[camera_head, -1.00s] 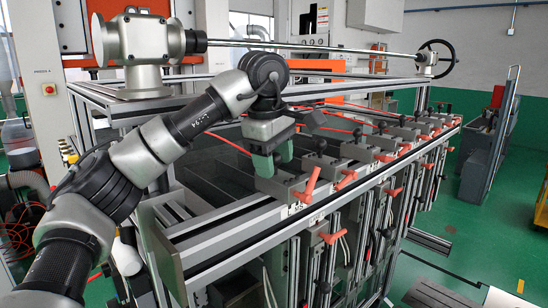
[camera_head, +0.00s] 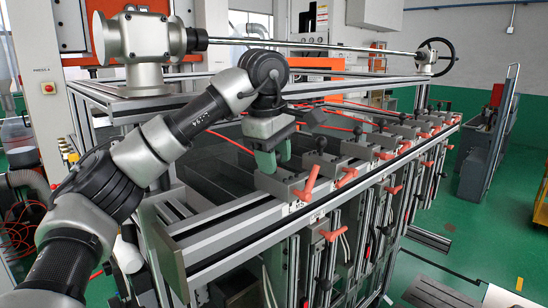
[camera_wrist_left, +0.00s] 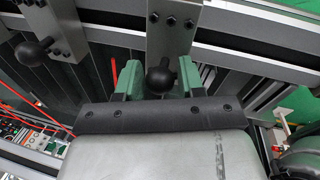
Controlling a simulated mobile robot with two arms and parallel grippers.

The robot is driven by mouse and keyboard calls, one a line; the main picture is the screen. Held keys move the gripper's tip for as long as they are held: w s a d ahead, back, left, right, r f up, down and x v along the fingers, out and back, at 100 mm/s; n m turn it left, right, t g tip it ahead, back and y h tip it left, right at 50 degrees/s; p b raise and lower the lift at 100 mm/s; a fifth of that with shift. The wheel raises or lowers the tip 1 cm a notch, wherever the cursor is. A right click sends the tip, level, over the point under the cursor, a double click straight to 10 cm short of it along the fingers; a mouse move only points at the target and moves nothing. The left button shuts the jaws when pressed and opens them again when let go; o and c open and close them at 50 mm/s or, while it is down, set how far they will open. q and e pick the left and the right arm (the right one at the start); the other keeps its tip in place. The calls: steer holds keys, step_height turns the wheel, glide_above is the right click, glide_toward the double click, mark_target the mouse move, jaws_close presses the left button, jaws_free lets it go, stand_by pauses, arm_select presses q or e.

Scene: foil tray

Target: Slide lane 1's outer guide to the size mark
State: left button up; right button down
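My left gripper (camera_head: 273,158) hangs over the near end of the machine's row of guides. Its two green fingers are apart. In the left wrist view the gripper (camera_wrist_left: 160,82) has a black ball knob (camera_wrist_left: 160,77) between its fingers, with only narrow gaps at the sides. The knob is fixed to a grey metal guide bar (camera_wrist_left: 172,35). In the head view the nearest guide block (camera_head: 283,184) lies just below the fingers, with an orange clamp lever (camera_head: 307,184) at its front end. I cannot read a size mark. My right gripper is not in view.
More guides with orange levers (camera_head: 346,178) run back to the right along the front rail (camera_head: 375,172). A second black knob (camera_wrist_left: 35,50) stands to the left in the wrist view. A long shaft with a handwheel (camera_head: 437,57) crosses above.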

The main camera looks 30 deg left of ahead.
arm_select(q)
steer(key=shift+o, duration=1.2)
steer(key=shift+w+d, duration=0.1)
steer(key=shift+r, duration=0.1)
step_height(320, 180, up, 10)
steer(key=s, duration=0.2)
steer(key=shift+r, duration=0.15)
